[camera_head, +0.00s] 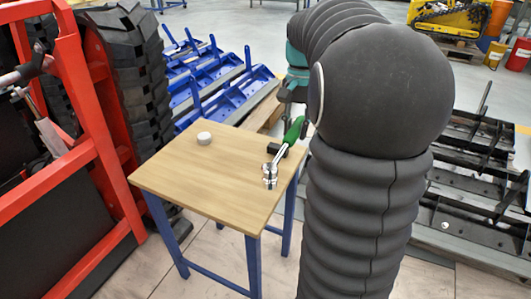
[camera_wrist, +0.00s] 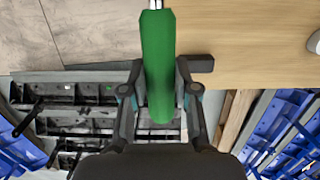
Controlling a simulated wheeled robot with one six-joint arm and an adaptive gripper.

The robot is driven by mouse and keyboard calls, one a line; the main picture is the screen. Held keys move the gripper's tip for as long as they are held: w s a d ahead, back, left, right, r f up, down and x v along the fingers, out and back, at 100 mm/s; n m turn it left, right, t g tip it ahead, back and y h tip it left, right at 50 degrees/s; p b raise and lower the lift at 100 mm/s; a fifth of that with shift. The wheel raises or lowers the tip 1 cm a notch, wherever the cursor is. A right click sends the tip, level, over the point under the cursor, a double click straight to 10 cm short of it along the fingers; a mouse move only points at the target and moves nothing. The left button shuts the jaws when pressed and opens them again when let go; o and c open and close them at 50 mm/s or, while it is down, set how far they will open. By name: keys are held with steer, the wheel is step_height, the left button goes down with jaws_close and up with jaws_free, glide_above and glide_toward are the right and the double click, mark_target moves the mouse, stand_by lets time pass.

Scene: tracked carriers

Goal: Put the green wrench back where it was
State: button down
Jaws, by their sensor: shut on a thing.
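The green wrench has a green handle (camera_head: 294,130) and a silver head (camera_head: 270,176). It slants over the right part of the wooden table (camera_head: 190,180). I cannot tell whether its head touches the tabletop. In the wrist view the green handle (camera_wrist: 158,35) runs between the fingers of my gripper (camera_wrist: 160,78), which is shut on it. The silver head is mostly out of that view. In the head view my arm hides most of my gripper.
A small dark block (camera_head: 276,149) lies near the table's right edge, close to the wrench; it also shows in the wrist view (camera_wrist: 201,63). A white round thing (camera_head: 204,138) sits at the back. A red frame (camera_head: 95,90) stands left. The tabletop's front left is clear.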

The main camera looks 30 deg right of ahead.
steer(key=w+a+f, duration=0.4)
steer(key=shift+w+a, duration=0.1)
steer(key=shift+a, duration=0.1)
steer(key=shift+f, duration=1.85)
steer(key=c, duration=0.9)
jaws_free()
steer(key=shift+r, duration=0.1)
step_height(320, 180, up, 11)
steer(key=w+d+p, duration=0.1)
steer(key=s+a+r+n+t, duration=0.1)
steer(key=s+a+r+n, duration=0.1)
steer(key=s+a, duration=0.3)
steer(key=s+a+f+n+t, duration=0.2)
steer(key=s+a, duration=0.1)
steer(key=s, duration=0.2)
steer(key=s+a+f+n+t, duration=0.1)
steer(key=s+a+f+n, duration=0.2)
steer(key=s, duration=0.3)
steer(key=s+a+f+n+t+h, duration=0.1)
steer(key=s+a+f+n+t, duration=0.1)
steer(key=s, duration=0.4)
steer(key=shift+a+f+n+t, duration=0.15)
steer(key=shift+a+f+n, duration=0.2)
steer(key=shift+a, duration=0.3)
steer(key=shift+a+f+n+t, duration=0.15)
steer(key=shift+a+f+n, duration=0.15)
steer(key=shift+a, duration=0.3)
